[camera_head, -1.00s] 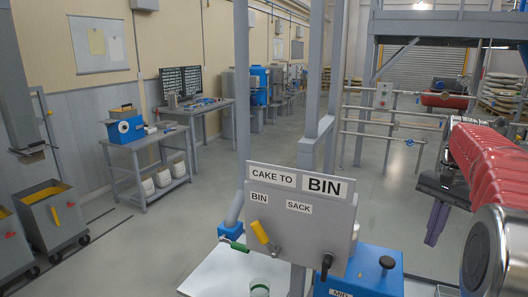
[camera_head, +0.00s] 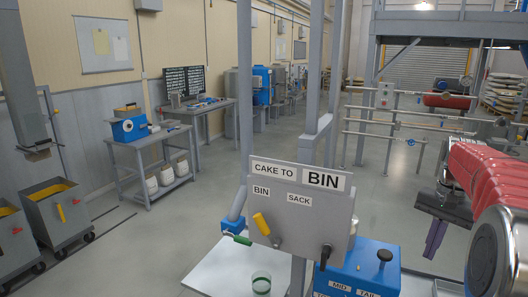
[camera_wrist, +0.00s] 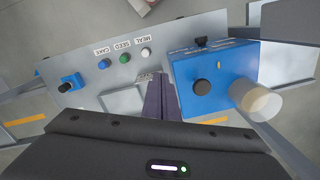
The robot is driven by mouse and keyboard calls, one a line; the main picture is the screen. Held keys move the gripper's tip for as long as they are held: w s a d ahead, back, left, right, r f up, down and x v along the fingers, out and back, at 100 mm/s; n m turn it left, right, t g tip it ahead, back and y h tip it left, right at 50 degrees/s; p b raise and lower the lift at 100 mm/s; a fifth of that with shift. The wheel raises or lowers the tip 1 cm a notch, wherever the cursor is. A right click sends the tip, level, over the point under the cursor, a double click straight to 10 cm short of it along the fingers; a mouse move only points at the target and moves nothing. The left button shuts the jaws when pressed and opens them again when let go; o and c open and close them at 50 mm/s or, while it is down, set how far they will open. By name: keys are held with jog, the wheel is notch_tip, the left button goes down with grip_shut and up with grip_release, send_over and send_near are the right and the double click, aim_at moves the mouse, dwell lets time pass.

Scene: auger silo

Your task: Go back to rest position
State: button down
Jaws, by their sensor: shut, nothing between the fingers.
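My gripper (camera_head: 436,238) hangs at the right in the head view, below my red arm, with its dark fingers together and nothing between them. In the wrist view, my gripper (camera_wrist: 161,98) points at a grey panel and a blue box (camera_wrist: 215,75) with a black knob. I cannot tell the height of the fingertips above them. The grey sign board (camera_head: 300,205) reads "CAKE TO BIN" and has a yellow lever (camera_head: 265,228) on its BIN side. My gripper is apart from the board, to its right.
The blue box (camera_head: 365,268) stands right of the board. A panel with coloured buttons (camera_wrist: 124,58) shows in the wrist view. Wheeled bins (camera_head: 62,213) and a workbench (camera_head: 150,150) stand left. Floor between is clear.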

jog(key=s+a+f+n+t, duration=0.1)
jog(key=s+a+n, duration=0.3)
jog(key=s+a, duration=0.7)
jog(key=s+a+n+t, duration=0.4)
jog(key=s+a, duration=0.7)
jog(key=a, duration=0.5)
jog(key=shift+a+f+n+t+h, duration=0.2)
jog(key=shift+f+n+t+h, duration=0.15)
jog(key=shift+n, duration=0.45)
jog(key=shift+d, duration=0.1)
